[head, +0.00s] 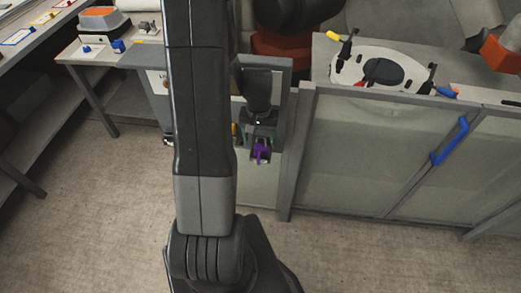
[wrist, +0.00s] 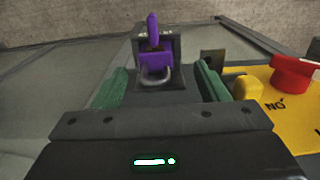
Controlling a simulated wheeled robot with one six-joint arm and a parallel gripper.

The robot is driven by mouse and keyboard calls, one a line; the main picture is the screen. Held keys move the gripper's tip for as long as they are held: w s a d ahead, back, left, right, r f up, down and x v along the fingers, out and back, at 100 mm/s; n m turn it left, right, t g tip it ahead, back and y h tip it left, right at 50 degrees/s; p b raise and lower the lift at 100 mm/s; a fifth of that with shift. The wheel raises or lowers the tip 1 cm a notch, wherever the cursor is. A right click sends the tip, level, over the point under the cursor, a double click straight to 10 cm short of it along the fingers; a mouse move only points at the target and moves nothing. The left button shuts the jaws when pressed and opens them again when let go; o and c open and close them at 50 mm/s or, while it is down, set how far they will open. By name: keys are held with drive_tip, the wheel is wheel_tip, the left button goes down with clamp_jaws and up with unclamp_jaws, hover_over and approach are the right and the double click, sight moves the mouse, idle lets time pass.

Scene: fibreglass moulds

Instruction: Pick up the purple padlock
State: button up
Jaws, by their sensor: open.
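The purple padlock (head: 261,152) sits at a small grey bracket on the side of a grey cabinet in the head view. In the wrist view the padlock (wrist: 155,58) has a purple body and a grey shackle, and sits in the grey bracket (wrist: 171,44), with a purple piece standing up at its top. My gripper (wrist: 160,85) is open, its two green fingers on either side of the padlock's line, the padlock between or just beyond the tips. I cannot tell whether they touch it.
A yellow panel (wrist: 262,76) with a red knob (wrist: 295,72) and a yellow knob (wrist: 247,87) lies close to the right finger in the wrist view. A glass-panelled fence (head: 340,150) with a blue handle (head: 450,141) stands to the right. The floor (head: 90,220) in front is clear.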

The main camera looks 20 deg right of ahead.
sight(260, 148)
drive_tip(key=shift+s+d+f+p, duration=0.15)
drive_tip(key=shift+f+p, duration=0.15)
drive_tip(key=shift+f, duration=0.75)
drive_tip(key=shift+s+f+p, duration=0.15)
drive_tip(key=shift+f+p, duration=0.1)
drive_tip(key=shift+f, duration=1.55)
drive_tip(key=shift+c, duration=0.5)
drive_tip(key=c, duration=1)
